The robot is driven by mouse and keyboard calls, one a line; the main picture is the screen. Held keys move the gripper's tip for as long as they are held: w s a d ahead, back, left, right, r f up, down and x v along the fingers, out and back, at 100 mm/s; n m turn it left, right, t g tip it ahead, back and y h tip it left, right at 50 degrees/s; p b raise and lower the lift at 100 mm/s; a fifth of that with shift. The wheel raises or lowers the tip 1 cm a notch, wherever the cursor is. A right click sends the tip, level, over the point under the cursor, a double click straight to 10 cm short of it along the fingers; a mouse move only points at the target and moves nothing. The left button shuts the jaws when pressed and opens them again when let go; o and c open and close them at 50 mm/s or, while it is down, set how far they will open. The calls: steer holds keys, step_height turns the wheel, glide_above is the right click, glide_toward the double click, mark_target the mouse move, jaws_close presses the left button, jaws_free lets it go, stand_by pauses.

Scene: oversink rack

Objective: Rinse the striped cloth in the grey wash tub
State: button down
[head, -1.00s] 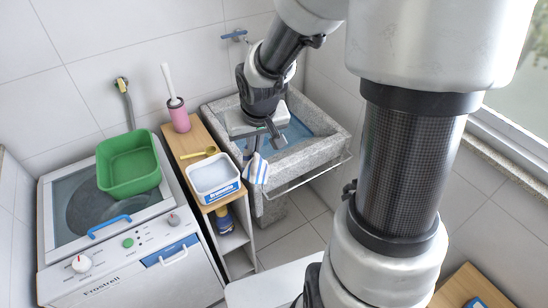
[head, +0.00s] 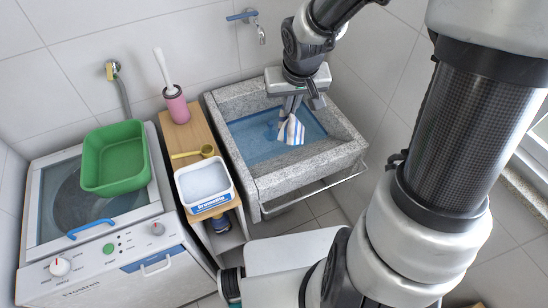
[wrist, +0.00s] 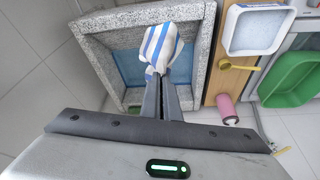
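The striped cloth (head: 291,131), white with blue stripes, is bunched in my gripper (head: 290,112) and hangs below its fingers. It also shows in the wrist view (wrist: 160,46), just beyond the closed fingertips (wrist: 162,86). The grey wash tub (head: 312,163) is a speckled stone sink holding blue water (head: 254,140). My gripper points down into the tub, with the cloth over the middle of the water. I cannot tell whether the cloth's lower edge touches the water.
Left of the tub, a narrow wooden shelf (head: 193,133) holds a pink brush holder (head: 176,106), yellow scoop (head: 206,151) and white powder box (head: 203,182). A green basin (head: 113,160) sits on the washing machine (head: 110,255). A tap (head: 250,18) is behind; a rail (head: 318,188) fronts the tub.

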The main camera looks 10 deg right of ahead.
steer(key=w+a+r+b, duration=0.1)
steer(key=w+a+r, duration=0.1)
steer(key=w, duration=0.4)
steer(key=w+a+r+b, duration=0.1)
steer(key=w+a+r, duration=0.15)
steer(key=w, duration=0.35)
steer(key=w+a+f, duration=0.2)
steer(key=w+f, duration=0.1)
steer(key=w, duration=0.3)
steer(key=w+a+f, duration=0.2)
steer(key=w+f, duration=0.2)
steer(key=w, duration=0.2)
steer(key=shift+a, duration=0.35)
steer(key=shift+b, duration=0.3)
step_height(320, 180, down, 34)
steer(key=b, duration=2.3)
steer(key=shift+f+b, duration=0.2)
steer(key=shift+b, duration=0.1)
steer(key=shift+r, duration=0.15)
step_height(320, 180, up, 3)
steer(key=shift+f+p, duration=0.15)
steer(key=shift+p, duration=0.6)
